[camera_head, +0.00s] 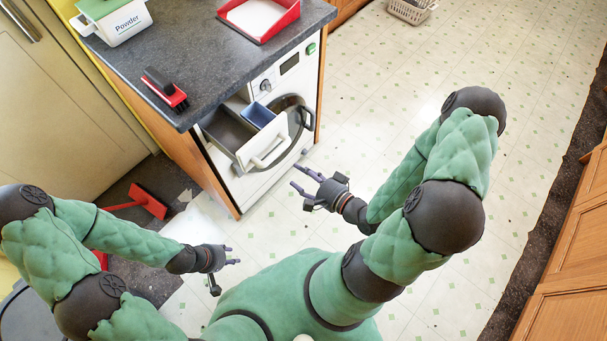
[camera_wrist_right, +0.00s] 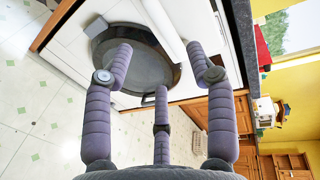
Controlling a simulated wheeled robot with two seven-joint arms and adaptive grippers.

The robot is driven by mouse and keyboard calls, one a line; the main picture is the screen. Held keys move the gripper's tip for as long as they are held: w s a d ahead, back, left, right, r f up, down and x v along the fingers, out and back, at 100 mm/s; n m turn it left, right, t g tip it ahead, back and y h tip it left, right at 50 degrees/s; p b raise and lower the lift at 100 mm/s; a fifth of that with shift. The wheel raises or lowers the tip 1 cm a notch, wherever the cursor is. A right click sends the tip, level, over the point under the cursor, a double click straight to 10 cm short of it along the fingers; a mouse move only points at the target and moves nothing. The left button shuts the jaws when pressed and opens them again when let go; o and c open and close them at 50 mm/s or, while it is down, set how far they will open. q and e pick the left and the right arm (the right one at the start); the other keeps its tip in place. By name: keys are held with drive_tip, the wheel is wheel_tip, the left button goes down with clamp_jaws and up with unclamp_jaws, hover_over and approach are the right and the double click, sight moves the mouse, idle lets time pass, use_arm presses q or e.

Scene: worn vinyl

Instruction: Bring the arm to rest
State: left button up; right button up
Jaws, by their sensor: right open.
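My right gripper (camera_head: 304,182) is in front of the white washing machine (camera_head: 262,185), apart from its open detergent drawer (camera_head: 238,140). In the right wrist view its three fingers (camera_wrist_right: 157,72) are spread with nothing between them, and the dark round door (camera_wrist_right: 138,62) shows beyond. My left gripper (camera_head: 236,257) is low over the floor at the left, near my body. It seems empty, but its fingers are too small to judge.
A dark worktop (camera_head: 200,50) above the machine holds a white powder box (camera_head: 118,25), a red tray (camera_head: 262,15) and a black-and-red brush (camera_head: 165,90). A red dustpan (camera_head: 148,200) lies at the left. Wooden cabinets (camera_head: 575,240) stand right; the patterned floor between is clear.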

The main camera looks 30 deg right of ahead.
drive_tip(key=shift+f, duration=0.1)
idle(0.4)
drive_tip(key=w+a+f+n+g, duration=0.1)
drive_tip(key=a+f+n+g, duration=0.15)
drive_tip(key=f, duration=0.25)
drive_tip(key=a+f+n+g, duration=0.1)
drive_tip(key=f+n+g, duration=0.25)
drive_tip(key=f, duration=0.25)
drive_tip(key=s+a+f+n+g+h+p, duration=0.1)
drive_tip(key=s+a+f+n+g, duration=0.4)
drive_tip(key=s+a+f+g, duration=0.1)
drive_tip(key=shift+s+a+f+n+g, duration=0.15)
drive_tip(key=shift+s+a+n+g, duration=0.35)
drive_tip(key=shift+g, duration=0.6)
